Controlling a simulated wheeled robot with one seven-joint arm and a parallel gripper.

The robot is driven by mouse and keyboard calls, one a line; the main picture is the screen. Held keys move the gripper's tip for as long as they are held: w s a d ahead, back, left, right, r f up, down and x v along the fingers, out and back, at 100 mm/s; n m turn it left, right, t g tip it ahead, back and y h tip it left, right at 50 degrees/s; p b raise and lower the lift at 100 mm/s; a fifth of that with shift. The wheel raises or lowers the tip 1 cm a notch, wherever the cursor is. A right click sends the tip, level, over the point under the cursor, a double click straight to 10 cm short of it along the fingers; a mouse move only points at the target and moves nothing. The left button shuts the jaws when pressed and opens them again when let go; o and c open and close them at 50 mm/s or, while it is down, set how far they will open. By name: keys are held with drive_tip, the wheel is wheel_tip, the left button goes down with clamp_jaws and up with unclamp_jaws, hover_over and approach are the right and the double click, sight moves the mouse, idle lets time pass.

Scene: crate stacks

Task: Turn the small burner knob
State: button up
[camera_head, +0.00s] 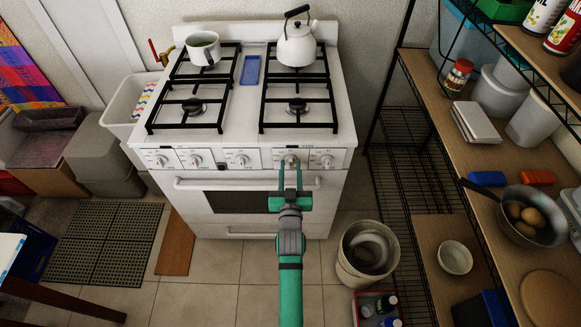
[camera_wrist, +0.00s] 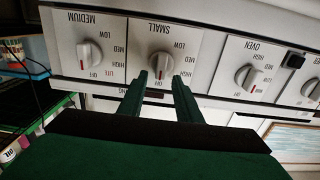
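The small burner knob (camera_wrist: 161,64) is a white dial under the label SMALL in the upside-down wrist view. Its red mark is at OFF. In the head view the knob (camera_head: 290,160) is on the stove's front panel, right of centre. My green gripper (camera_wrist: 160,80) is open, its two fingertips to either side of the knob's lower part in the wrist view. I cannot tell whether they touch it. In the head view my gripper (camera_head: 290,163) reaches up to the panel. The white stove (camera_head: 190,132) stands against the wall.
The MEDIUM knob (camera_wrist: 90,54) and the OVEN knob (camera_wrist: 249,78) flank the small one. The oven handle (camera_head: 215,183) runs below the panel. A kettle (camera_head: 296,46) and a pot (camera_head: 203,48) stand on the stove. A bucket (camera_head: 348,270) is on the floor, and shelves (camera_head: 425,110) stand right.

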drive_tip(key=shift+w, duration=0.35)
drive_tip(key=shift+c, duration=0.3)
clamp_jaws()
drive_tip(key=shift+a+f+n, duration=0.1)
drive_tip(key=shift+a+n, duration=0.15)
drive_tip(key=shift+n, duration=1.45)
drive_tip(key=shift+a+f+n, duration=0.1)
drive_tip(key=shift+a+n, duration=0.1)
drive_tip(key=shift+n, duration=1.5)
